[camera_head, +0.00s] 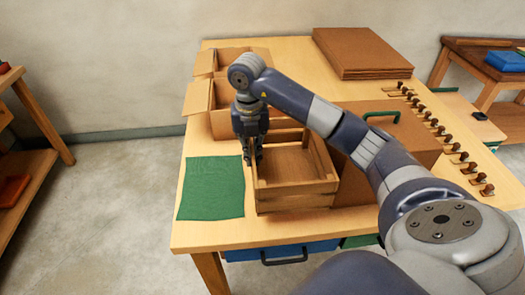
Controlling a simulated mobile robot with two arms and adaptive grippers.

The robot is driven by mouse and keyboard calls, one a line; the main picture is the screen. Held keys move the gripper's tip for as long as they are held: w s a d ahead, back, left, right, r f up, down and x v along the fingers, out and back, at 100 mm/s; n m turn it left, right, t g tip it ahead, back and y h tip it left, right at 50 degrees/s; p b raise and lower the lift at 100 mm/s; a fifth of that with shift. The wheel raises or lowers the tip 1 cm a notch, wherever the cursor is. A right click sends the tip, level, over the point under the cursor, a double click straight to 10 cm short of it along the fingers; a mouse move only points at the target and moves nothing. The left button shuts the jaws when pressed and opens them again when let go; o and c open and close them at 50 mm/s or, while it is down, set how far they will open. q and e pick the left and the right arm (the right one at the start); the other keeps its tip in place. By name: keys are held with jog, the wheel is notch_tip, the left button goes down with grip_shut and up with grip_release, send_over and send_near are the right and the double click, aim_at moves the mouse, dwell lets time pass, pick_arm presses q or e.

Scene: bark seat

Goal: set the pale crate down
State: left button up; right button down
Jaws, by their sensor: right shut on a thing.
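The pale wooden crate (296,197) is in the head view, at the front middle of the table, just right of a green cloth (210,188). It looks upright and empty inside. My right gripper (254,160) points down at the crate's left wall and is shut on that wall. The crate's far left corner is hidden behind the gripper and arm. I cannot tell whether the crate's underside touches the table. My left gripper is not in view.
Open cardboard boxes (222,94) stand behind the crate. A brown case with a green handle (382,116) is close on its right, partly behind my arm. Brown sheets (360,54) lie at the back. Several dark-knobbed pieces line the right side. The green cloth has nothing on it.

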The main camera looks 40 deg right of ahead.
jog(key=shift+f, duration=0.85)
notch_tip(320, 180, down, 3)
jog(key=shift+f+p, duration=0.2)
jog(key=shift+p, duration=0.45)
jog(key=shift+w+f, duration=0.1)
jog(key=shift+f, duration=0.4)
jog(key=c, duration=1.7)
grip_release()
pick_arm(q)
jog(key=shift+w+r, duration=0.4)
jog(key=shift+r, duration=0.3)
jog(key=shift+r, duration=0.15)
